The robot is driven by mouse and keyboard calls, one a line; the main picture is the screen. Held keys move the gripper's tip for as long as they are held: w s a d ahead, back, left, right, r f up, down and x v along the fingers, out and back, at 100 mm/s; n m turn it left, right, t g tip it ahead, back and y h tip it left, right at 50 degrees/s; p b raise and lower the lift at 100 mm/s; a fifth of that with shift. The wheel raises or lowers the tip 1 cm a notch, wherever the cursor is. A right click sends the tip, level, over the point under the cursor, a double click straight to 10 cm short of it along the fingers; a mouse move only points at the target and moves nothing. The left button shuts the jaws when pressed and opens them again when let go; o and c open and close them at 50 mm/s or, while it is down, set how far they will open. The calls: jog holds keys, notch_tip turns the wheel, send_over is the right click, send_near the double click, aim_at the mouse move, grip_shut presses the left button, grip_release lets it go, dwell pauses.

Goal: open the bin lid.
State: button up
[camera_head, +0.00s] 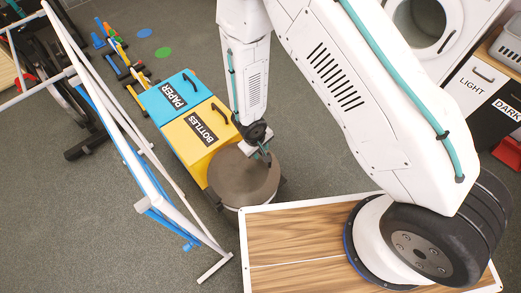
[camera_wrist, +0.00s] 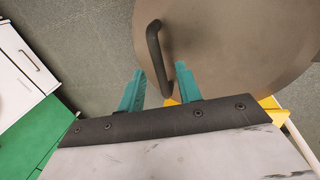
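The round bin has a dark grey-brown lid (camera_head: 243,180), lying flat and closed on top in the head view. In the wrist view the lid (camera_wrist: 230,50) fills the upper right, with a dark bar handle (camera_wrist: 154,45) near its left edge. My gripper (camera_head: 265,155) is over the lid in the head view, partly hidden by my wrist. In the wrist view my gripper (camera_wrist: 160,67) has its two teal fingers apart, with the handle's lower part between them in the picture. I cannot tell whether either finger touches the handle.
A blue PAPER bin (camera_head: 166,92) and yellow BOTTLES bin (camera_head: 199,146) adjoin the round bin at upper left. A white drying rack (camera_head: 150,165) stands left. A wood-topped platform (camera_head: 295,235) is at lower right. Laundry units (camera_head: 474,88) stand upper right. Grey floor is clear at lower left.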

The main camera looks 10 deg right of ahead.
jog(key=shift+f, duration=0.4)
jog(key=shift+c, duration=0.2)
